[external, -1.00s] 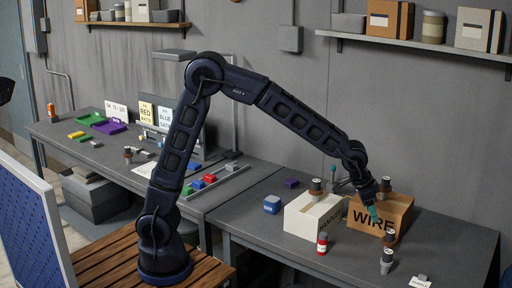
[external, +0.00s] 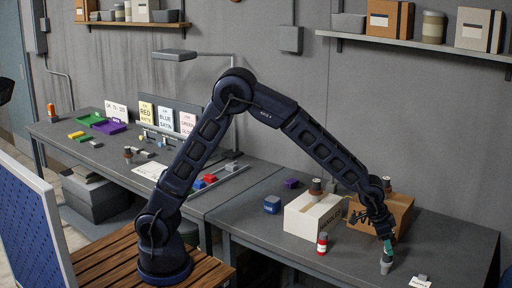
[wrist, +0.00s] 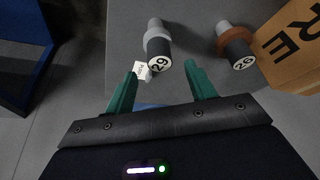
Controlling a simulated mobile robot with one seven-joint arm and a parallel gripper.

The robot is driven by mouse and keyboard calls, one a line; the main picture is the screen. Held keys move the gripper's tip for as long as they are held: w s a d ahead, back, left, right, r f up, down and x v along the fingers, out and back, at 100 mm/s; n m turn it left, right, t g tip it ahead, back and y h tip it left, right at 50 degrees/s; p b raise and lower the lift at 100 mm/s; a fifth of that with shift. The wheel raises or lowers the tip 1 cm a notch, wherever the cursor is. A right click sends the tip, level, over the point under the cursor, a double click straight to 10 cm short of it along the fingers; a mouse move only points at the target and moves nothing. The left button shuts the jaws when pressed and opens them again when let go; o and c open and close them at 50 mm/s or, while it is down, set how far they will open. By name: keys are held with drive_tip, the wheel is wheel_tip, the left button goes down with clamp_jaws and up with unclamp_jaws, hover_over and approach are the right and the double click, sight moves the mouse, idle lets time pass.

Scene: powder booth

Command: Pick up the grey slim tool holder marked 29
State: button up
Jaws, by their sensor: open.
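The grey slim tool holder marked 29 (wrist: 157,44) shows in the wrist view, its numbered dark end facing the camera, just ahead of and between my fingertips. In the external view the grey holder (external: 386,267) stands on the right table, directly below my gripper (external: 388,246). My gripper also shows in the wrist view (wrist: 162,70), with its two teal fingers apart and nothing between them. I cannot tell whether the fingers touch the holder. A holder marked 26 with a brown ring (wrist: 222,44) stands to its right; my gripper hides it in the external view.
A cardboard box marked WIRE (wrist: 290,42) is right of the 26 holder. A white box (external: 312,219) with a holder on top and a red holder (external: 322,243) stand to the left. A small white label (wrist: 142,70) is close by. The front right tabletop is mostly clear.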

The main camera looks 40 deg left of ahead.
sight(386, 262)
drive_tip(key=x, duration=0.4)
drive_tip(key=shift+f, duration=0.3)
drive_tip(key=shift+a, duration=0.1)
drive_tip(key=shift+c, duration=0.2)
drive_tip(key=c, duration=1.1)
clamp_jaws()
drive_tip(key=shift+r, duration=0.15)
